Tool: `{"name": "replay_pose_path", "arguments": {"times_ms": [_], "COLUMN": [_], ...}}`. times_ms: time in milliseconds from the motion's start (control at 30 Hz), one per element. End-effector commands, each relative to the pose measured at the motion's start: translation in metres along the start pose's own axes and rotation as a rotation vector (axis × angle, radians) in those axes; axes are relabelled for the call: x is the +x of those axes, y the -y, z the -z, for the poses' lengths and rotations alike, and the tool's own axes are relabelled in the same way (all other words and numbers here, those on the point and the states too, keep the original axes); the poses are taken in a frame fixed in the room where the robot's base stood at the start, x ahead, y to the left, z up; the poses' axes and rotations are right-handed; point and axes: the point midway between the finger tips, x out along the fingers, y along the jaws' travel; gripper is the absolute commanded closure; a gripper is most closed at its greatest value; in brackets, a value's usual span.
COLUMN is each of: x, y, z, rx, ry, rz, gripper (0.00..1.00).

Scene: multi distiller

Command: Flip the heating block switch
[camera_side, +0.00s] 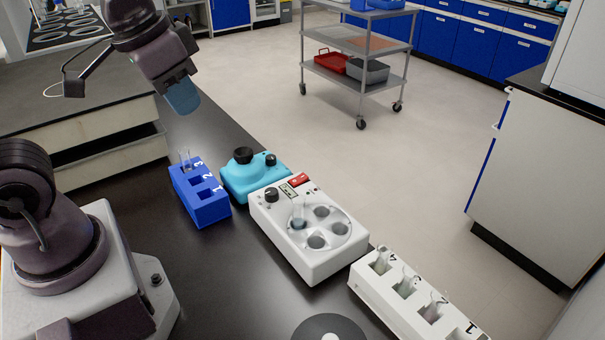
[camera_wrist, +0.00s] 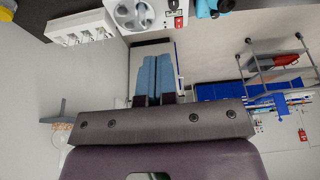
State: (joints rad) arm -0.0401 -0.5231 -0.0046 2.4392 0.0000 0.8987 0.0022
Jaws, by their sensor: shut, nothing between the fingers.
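The heating block (camera_side: 308,231) is a white box on the black table, with a round plate with several wells, a black knob and a red switch (camera_side: 299,180) at its back edge. A small tube stands in one of its wells. In the wrist view the heating block (camera_wrist: 152,20) is at the top, with its red switch (camera_wrist: 179,22) showing. I cannot tell the switch's position. My gripper (camera_side: 183,99) is high above the table, left of and behind the block, apart from it. Its blue fingers (camera_wrist: 157,76) are together and hold nothing.
A blue numbered rack (camera_side: 205,207) with a tube and a turquoise device (camera_side: 246,174) stand left of the block. A white rack (camera_side: 408,290) with several tubes stands to its right. A grey disc (camera_side: 329,329) lies at the front. The space above the block is clear.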

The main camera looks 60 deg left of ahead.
Motion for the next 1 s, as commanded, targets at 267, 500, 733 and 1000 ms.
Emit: {"name": "replay_pose_path", "arguments": {"times_ms": [267, 500, 733, 1000], "x": [0.049, 0.106, 0.166, 0.172], "y": [0.011, 0.024, 0.036, 0.039], "z": [0.051, 0.094, 0.134, 0.168], "rx": [0.194, 0.539, 1.009, 1.463], "ry": [0.160, 0.243, 0.250, 0.164], "rz": [-0.009, -0.068, -0.153, -0.159], "gripper": [1.00, 1.00, 1.00, 1.00]}}
